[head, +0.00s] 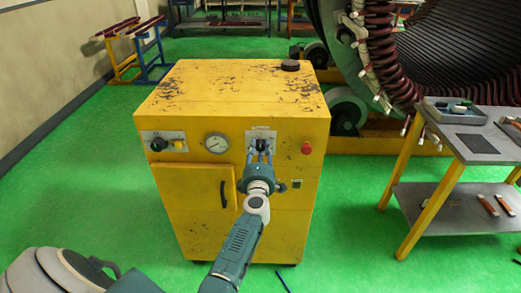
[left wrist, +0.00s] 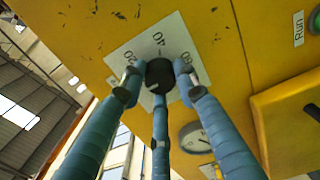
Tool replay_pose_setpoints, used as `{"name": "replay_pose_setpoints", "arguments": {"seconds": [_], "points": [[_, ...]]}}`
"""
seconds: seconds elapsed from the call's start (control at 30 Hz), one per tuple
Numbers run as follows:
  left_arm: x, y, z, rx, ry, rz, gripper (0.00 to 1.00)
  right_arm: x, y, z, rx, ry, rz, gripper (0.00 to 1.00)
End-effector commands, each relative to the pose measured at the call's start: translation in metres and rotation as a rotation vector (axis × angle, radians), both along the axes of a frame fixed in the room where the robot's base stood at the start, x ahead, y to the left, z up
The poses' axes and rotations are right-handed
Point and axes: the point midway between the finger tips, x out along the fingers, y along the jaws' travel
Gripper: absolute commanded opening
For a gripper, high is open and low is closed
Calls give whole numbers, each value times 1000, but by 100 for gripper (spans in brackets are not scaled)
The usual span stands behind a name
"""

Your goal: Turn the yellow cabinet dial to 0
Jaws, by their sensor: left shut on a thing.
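The yellow cabinet (head: 225,95) stands in the middle of the head view. Its dial is a black knob (left wrist: 160,72) on a white plate (left wrist: 120,60) with the numbers 20, 40 and 60 visible in the left wrist view. In the head view the dial (head: 261,144) is on the upper front, partly hidden by the fingers. My left gripper (head: 261,156) reaches up from below and is shut around the knob. Its three blue fingers (left wrist: 161,92) surround the knob in the left wrist view. I cannot tell which number the knob points to. My right gripper is not in view.
A pressure gauge (head: 216,143) and a small knob plate (head: 163,141) are left of the dial. A red button (head: 306,148) is to its right. The door handle (head: 223,194) sits lower left. A workbench (head: 455,150) stands at the right. Green floor is clear at the left.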

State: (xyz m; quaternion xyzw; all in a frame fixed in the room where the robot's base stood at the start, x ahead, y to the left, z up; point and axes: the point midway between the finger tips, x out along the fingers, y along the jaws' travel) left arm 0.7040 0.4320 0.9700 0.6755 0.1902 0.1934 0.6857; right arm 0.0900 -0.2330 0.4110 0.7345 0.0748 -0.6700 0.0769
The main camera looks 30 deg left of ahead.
Motion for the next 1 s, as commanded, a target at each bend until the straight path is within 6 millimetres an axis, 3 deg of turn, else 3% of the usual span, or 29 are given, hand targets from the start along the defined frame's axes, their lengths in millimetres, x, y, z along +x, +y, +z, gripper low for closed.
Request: {"name": "replay_pose_setpoints", "arguments": {"seconds": [0.03,0.1,0.13,0.47,0.8,1.0], "points": [[-1,1,-2,-3,1,3,34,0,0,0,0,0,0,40],[-1,1,-2,-2,2,3,48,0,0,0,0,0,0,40],[-1,1,-1,-2,1,3,49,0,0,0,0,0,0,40],[-4,-2,-1,-2,1,1,49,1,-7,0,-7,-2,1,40],[-50,-29,-2,-4,2,3,49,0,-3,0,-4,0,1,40],[-64,-37,-1,-2,1,3,49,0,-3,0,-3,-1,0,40]]}}
